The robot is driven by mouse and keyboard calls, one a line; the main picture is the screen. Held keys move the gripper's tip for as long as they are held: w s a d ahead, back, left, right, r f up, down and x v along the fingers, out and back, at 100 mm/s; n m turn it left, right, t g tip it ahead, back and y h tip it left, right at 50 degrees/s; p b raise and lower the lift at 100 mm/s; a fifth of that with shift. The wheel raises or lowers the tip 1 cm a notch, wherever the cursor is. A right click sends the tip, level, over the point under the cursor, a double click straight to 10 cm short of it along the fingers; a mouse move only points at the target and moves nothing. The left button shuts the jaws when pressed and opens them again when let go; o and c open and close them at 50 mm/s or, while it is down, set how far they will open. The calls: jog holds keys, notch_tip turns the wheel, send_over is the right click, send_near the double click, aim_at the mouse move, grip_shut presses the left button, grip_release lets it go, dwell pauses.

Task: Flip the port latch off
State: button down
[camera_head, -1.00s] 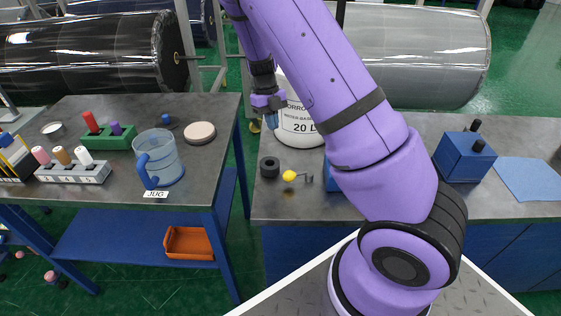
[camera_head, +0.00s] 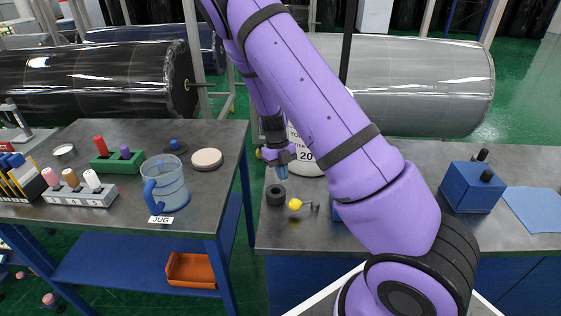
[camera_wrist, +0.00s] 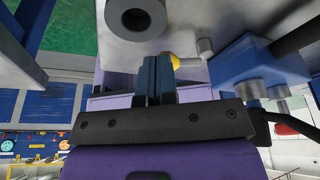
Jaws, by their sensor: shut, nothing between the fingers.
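No part is plainly marked as the port latch. A blue box (camera_head: 472,187) with two black knobs stands on the right bench. A second blue box (camera_head: 337,212) is mostly hidden behind my arm; a blue box with dark rods shows at the right of the wrist view (camera_wrist: 248,66). A yellow knob (camera_head: 295,204) on a grey metal fitting sits beside it, partly hidden behind my fingers in the wrist view (camera_wrist: 175,61). My gripper (camera_head: 281,170) is shut and empty, its fingertips (camera_wrist: 155,62) above the bench near the knob and a black ring (camera_head: 276,194).
A white bucket (camera_head: 308,162) stands behind my gripper. A blue cloth (camera_head: 534,208) lies at the bench's right. The left table (camera_head: 120,228) holds a blue jug (camera_head: 168,185), peg blocks and a round disc (camera_head: 207,158). A gap separates the table and bench.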

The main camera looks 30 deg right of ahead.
jog(key=x, duration=0.3)
jog(key=shift+s, duration=0.15)
jog(key=shift+s+f, duration=0.1)
jog(key=shift+s, duration=1.1)
jog(key=shift+s+f, duration=0.15)
jog(key=shift+s, duration=0.4)
